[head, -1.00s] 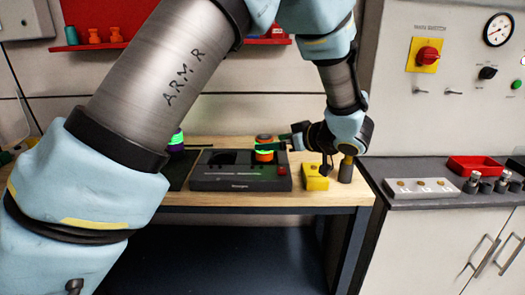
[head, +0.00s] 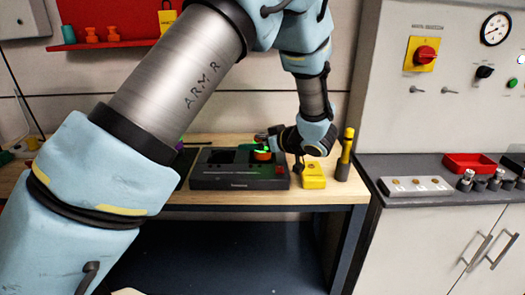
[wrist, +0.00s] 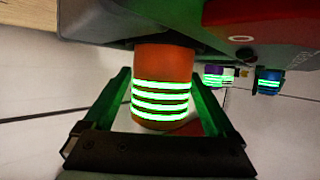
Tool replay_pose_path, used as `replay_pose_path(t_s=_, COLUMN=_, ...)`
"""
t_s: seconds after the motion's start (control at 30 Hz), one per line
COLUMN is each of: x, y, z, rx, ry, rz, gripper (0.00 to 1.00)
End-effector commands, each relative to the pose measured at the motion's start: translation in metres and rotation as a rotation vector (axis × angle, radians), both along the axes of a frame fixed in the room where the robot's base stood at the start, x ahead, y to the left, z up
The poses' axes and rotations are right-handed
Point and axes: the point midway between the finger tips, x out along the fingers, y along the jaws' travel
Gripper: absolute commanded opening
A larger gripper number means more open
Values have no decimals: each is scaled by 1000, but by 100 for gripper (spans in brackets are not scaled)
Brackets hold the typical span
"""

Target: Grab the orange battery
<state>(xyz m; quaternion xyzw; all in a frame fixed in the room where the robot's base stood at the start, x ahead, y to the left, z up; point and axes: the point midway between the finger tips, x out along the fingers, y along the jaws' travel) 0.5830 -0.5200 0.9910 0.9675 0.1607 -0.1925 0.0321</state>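The orange battery (wrist: 162,92), a cylinder with glowing green bands, stands in a dark charger dock (head: 235,184) on the wooden workbench. In the head view the battery (head: 262,156) shows at the dock's right part, partly hidden by my gripper (head: 264,143). In the wrist view my gripper (wrist: 165,88) has its green fingers on both sides of the battery. The fingers are apart, with narrow gaps showing beside the battery, so it looks open around it. The battery's far end is hidden in the dock.
A yellow box (head: 313,176) and a yellow-and-black upright tool (head: 345,155) stand right of the dock. Purple (wrist: 214,75) and blue (wrist: 268,80) banded batteries show beyond in the wrist view. A grey counter (head: 440,198) with a red tray (head: 470,163) is at right.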

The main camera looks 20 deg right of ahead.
Motion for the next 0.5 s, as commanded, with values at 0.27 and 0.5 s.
replay_pose_path(t_s=0.27, x=0, y=0, z=0, rx=0, ry=0, rz=0, gripper=58)
replay_pose_path(t_s=0.5, x=0, y=0, z=0, rx=0, ry=0, rz=0, gripper=31)
